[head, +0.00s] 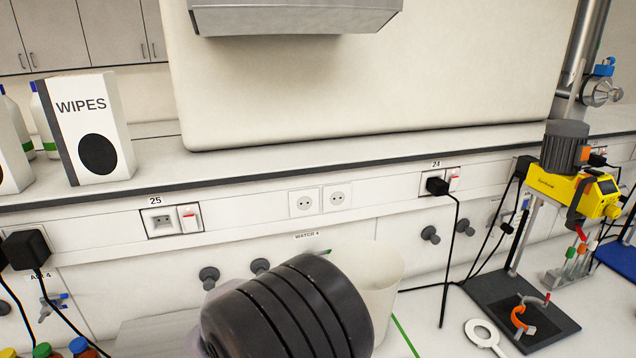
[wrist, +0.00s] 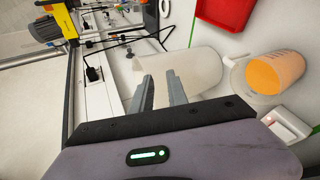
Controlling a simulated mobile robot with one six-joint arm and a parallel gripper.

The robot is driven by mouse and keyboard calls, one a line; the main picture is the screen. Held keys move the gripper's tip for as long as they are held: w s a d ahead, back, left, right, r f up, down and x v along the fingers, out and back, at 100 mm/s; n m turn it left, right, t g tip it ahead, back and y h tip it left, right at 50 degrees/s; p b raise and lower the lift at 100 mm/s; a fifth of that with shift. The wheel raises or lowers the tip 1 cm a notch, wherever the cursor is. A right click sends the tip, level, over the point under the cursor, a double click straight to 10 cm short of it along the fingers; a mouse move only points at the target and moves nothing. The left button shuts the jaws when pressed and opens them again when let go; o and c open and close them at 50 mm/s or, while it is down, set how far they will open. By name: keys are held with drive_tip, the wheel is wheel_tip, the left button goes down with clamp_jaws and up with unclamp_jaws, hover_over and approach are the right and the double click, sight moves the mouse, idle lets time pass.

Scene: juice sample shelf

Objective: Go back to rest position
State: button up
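My gripper (wrist: 160,77) shows in the wrist view with its two grey fingers apart and nothing between them. A white container (wrist: 196,72) lies beyond the fingertips, and I cannot tell how far off it is. A clear beaker of orange liquid (wrist: 276,72) is to the right of the fingers, apart from them. In the head view my dark banded arm fills the lower middle and hides my gripper. A white container (head: 377,283) shows partly behind the arm.
A red tray (wrist: 227,10) and a white device with a red light (wrist: 288,124) are nearby. A yellow stirrer (head: 580,190) stands on a dark base at the right, with cables beside it. A wipes box (head: 90,130) is on the shelf. Bottle caps (head: 78,345) show lower left.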

drive_tip(key=s+d+f+m+g+y+b, duration=0.1)
drive_tip(key=s+d+m+g+y+b, duration=0.25)
drive_tip(key=s+d+b, duration=0.35)
drive_tip(key=s+d+f+m+g+y+b, duration=0.25)
drive_tip(key=s+d+m, duration=0.2)
drive_tip(key=s, duration=0.55)
drive_tip(key=s+a+m+t+y+b, duration=0.3)
drive_tip(key=s+y+b, duration=0.3)
drive_tip(key=s, duration=0.3)
drive_tip(key=shift+s+a+f+m+t+y+b, duration=0.15)
drive_tip(key=shift+a+f+m+t+y+b, duration=0.2)
drive_tip(key=shift+m+t, duration=0.35)
drive_tip(key=shift+c, duration=0.2)
